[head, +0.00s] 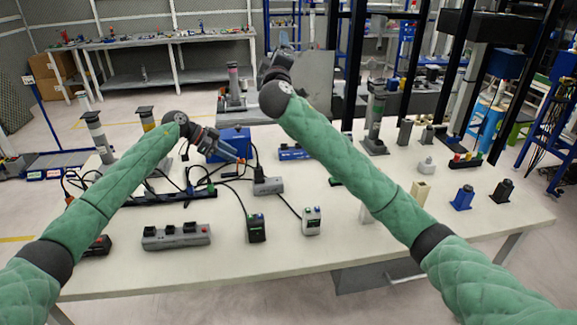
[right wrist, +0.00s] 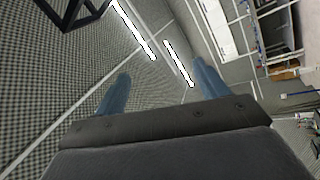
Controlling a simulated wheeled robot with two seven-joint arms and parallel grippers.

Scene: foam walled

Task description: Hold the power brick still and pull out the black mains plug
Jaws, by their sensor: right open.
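A short grey block (head: 270,186), which looks like the power brick, lies on the white table near the middle. A small black plug (head: 259,174) stands at its left end, with dark cables running close by. My left gripper (head: 238,157) is above and to the left of the block, apart from it, with its blue fingers pointing right and down. Whether its fingers are parted is too small to tell. My right gripper is raised past the far edge of the table, pointing away. In the right wrist view its blue fingers (right wrist: 155,92) are wide apart with nothing between them.
A grey power strip (head: 177,236) with several black plugs lies at the front left. A black adapter (head: 256,229) and a grey-white unit (head: 311,221) stand in front of the block. A blue box (head: 235,140) is behind my left gripper. Loose cables cross the left half.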

